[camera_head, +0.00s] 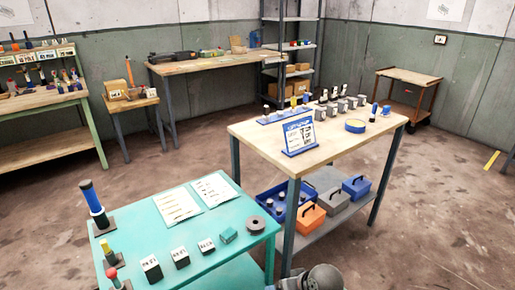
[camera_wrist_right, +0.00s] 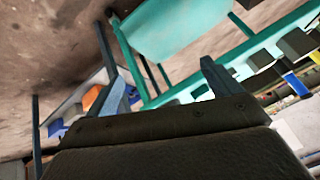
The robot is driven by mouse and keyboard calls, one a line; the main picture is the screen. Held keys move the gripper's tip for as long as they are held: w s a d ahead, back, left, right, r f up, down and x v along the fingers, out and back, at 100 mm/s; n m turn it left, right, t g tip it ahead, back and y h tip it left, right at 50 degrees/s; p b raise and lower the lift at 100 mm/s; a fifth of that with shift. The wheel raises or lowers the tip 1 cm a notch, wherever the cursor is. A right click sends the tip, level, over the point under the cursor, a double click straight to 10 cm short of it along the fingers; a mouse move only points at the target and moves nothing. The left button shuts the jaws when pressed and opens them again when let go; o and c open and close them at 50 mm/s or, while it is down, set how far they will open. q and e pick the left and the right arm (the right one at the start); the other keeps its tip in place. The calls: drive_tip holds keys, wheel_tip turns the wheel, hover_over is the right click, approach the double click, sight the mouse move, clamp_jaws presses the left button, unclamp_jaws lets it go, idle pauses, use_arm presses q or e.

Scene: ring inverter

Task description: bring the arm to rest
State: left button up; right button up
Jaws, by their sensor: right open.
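My right gripper (camera_wrist_right: 163,88) shows in the right wrist view. Its two fingers stand wide apart with nothing between them. The teal table (camera_wrist_right: 245,50) and its legs appear tilted behind the fingers, apart from them. In the head view only a rounded grey part of my own arm shows at the bottom edge, and neither gripper is visible. My left gripper is in neither view. A post with a blue sleeve (camera_head: 94,203) stands on the teal table (camera_head: 215,218) at the left.
The teal table also carries two sheets, small labelled blocks and a dark ring (camera_head: 256,224). A wooden table (camera_head: 345,142) behind it holds a sign (camera_head: 299,135) and a yellow-blue roll (camera_head: 355,126). Toolboxes (camera_head: 311,218) sit on its lower shelf.

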drive_tip(key=s+d+r+h+p, duration=0.2)
drive_tip(key=s+d, duration=0.1)
drive_tip(key=s, duration=0.4)
drive_tip(key=s+d+r+h+p, duration=0.1)
drive_tip(key=s+d+r, duration=0.15)
drive_tip(key=s, duration=0.55)
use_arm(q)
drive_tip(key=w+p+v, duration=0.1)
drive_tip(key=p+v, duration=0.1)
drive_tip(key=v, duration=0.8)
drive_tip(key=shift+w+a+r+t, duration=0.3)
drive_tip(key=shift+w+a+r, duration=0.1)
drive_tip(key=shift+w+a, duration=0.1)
use_arm(e)
drive_tip(key=s+f+g, duration=0.2)
drive_tip(key=s+f, duration=0.1)
drive_tip(key=s, duration=0.8)
drive_tip(key=shift+s+a+f+m+g, duration=0.2)
drive_tip(key=shift+s+f+m+g, duration=0.1)
drive_tip(key=shift+g, duration=0.1)
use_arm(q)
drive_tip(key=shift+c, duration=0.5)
use_arm(e)
drive_tip(key=shift+w, duration=0.1)
drive_tip(key=shift+c, duration=0.4)
